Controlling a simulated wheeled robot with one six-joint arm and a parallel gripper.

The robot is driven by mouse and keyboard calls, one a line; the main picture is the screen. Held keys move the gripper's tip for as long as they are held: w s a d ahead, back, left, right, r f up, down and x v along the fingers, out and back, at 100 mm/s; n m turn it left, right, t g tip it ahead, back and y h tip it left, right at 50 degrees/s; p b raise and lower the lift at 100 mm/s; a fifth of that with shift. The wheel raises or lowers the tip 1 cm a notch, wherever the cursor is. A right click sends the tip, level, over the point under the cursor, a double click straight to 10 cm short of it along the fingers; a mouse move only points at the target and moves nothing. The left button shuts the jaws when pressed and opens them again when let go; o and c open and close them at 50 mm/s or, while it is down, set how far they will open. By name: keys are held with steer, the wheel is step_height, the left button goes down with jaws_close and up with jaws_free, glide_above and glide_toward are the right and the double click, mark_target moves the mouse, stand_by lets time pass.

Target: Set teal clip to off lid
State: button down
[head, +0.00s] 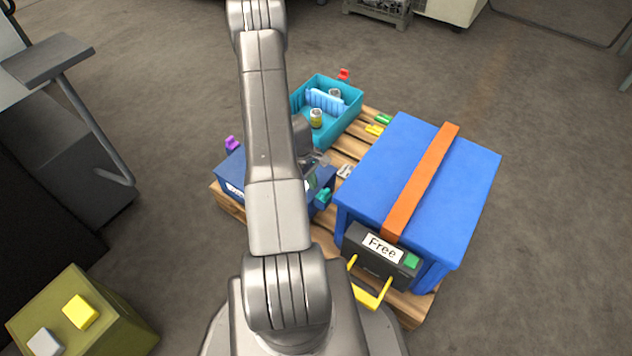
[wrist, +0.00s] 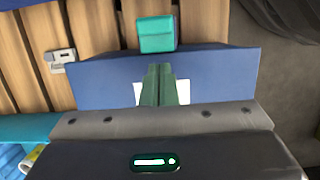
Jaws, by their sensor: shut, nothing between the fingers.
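The teal clip (head: 322,198) is at the near right edge of a small dark blue box (head: 232,171), on the pallet. In the wrist view the teal clip (wrist: 157,34) sits at the edge of the box's blue face (wrist: 95,83), near the top of the picture. My gripper (wrist: 162,68) is shut and empty, its fingertips pointing toward the clip with a small gap in the picture. A white label (wrist: 188,90) shows behind the fingers. In the head view my arm hides much of the box and the gripper.
On the wooden pallet (head: 347,148) stand a large blue case (head: 375,178) with an orange strap (head: 420,182) and a "Free" sign (head: 382,247), and a teal crate (head: 318,137) with jars. A purple clip (head: 231,143) is at the small box's far left. A grey latch (head: 345,171) lies between.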

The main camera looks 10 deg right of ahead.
steer(key=shift+w+a+r+p, duration=0.45)
steer(key=shift+w+a+r, duration=0.15)
steer(key=shift+w+r, duration=0.2)
steer(key=p+v, duration=0.2)
steer(key=v, duration=0.6)
steer(key=shift+s+r+p, duration=0.15)
steer(key=shift+s+p, duration=0.05)
steer(key=shift+p, duration=0.1)
